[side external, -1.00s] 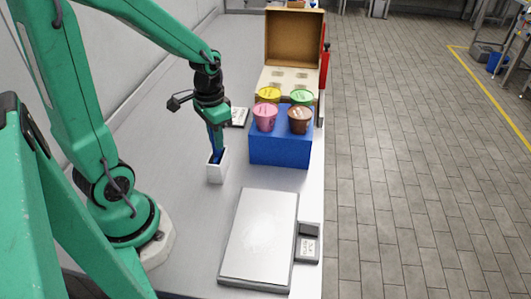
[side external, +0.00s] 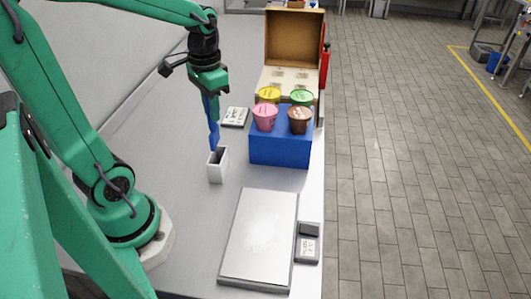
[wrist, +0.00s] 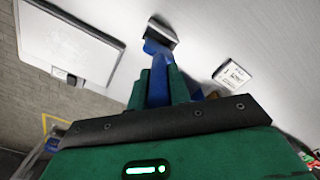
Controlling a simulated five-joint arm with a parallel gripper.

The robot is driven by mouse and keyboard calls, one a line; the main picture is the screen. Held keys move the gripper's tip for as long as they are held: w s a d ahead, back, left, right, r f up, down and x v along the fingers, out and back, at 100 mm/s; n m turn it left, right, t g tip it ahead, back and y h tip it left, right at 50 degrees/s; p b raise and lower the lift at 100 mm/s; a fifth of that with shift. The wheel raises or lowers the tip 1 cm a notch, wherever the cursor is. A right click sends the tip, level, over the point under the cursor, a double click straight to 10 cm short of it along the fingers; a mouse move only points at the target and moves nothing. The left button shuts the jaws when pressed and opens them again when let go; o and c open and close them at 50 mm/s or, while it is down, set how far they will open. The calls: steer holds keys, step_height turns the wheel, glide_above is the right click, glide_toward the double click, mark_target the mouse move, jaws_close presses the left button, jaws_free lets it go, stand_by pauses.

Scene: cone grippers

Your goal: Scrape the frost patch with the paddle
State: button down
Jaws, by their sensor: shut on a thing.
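My gripper (side external: 209,92) is shut on the blue paddle (side external: 213,126), which hangs almost straight down. The paddle's lower end is at the mouth of the white holder (side external: 217,170); I cannot tell if it is just clear of it. In the wrist view the paddle (wrist: 157,88) runs from between the fingers towards the holder (wrist: 161,33). The metal plate (side external: 276,205) lies nearer the camera, to the right of the holder. A faint whitish frost patch (side external: 260,236) shows on it. The plate (wrist: 95,62) is at upper left in the wrist view.
A blue block (side external: 280,151) holding pink, brown, yellow and green-lidded cups stands right of the holder. An open box (side external: 294,40) is behind it. A small scale-like device (side external: 307,248) sits beside the plate, and a card (side external: 235,117) lies behind the holder.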

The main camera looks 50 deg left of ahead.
steer(key=shift+d, duration=0.1)
stand_by(0.3)
steer(key=d, duration=1.8)
steer(key=shift+w+r, duration=0.25)
steer(key=shift+r, duration=0.1)
